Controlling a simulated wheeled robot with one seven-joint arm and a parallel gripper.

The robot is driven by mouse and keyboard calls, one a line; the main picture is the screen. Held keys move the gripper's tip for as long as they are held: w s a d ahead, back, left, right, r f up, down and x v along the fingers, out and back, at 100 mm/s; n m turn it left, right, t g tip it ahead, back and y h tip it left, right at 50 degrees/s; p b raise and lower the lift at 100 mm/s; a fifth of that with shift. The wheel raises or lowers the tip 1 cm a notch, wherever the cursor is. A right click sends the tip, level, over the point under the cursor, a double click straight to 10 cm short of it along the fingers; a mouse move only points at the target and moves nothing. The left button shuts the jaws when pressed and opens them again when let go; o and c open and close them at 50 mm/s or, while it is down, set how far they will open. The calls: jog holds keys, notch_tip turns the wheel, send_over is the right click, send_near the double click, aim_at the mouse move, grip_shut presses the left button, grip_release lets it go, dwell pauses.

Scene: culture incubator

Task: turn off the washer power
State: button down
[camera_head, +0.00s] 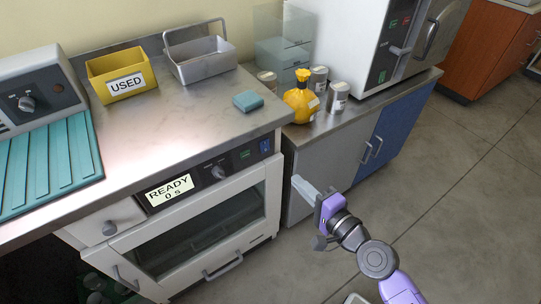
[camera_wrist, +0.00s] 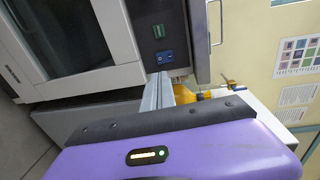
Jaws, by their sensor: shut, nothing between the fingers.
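The washer (camera_head: 200,225) is the white under-counter machine with a windowed door. Its lit display (camera_head: 170,188) reads "READY 0 s". Right of the display are a dial (camera_head: 217,172), a green-marked panel (camera_head: 244,154) and a blue panel (camera_head: 265,146) at the right end. The wrist view is turned sideways and shows the green panel (camera_wrist: 158,31) and blue panel (camera_wrist: 165,57). My gripper (camera_head: 297,183) is shut and empty, right of the washer front and lower than the blue panel. In the wrist view its fingertips (camera_wrist: 160,78) point toward the blue panel; contact cannot be told.
The counter holds a yellow "USED" bin (camera_head: 122,85), a metal basket (camera_head: 200,68) and a teal block (camera_head: 248,101). A yellow bottle (camera_head: 301,106) and several cans stand on the lower counter to the right. A blue cabinet door (camera_head: 390,135) is behind my gripper. The floor at right is clear.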

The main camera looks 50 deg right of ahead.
aim_at(264, 150)
jog(key=p+x, duration=0.1)
jog(key=x, duration=1.1)
jog(key=shift+w+d+p, duration=0.1)
jog(key=shift+w+p, duration=0.2)
jog(key=shift+w, duration=0.05)
jog(key=shift+w+d+f, duration=0.15)
jog(key=shift+w, duration=0.35)
jog(key=shift+w, duration=0.15)
jog(key=shift+f, duration=0.1)
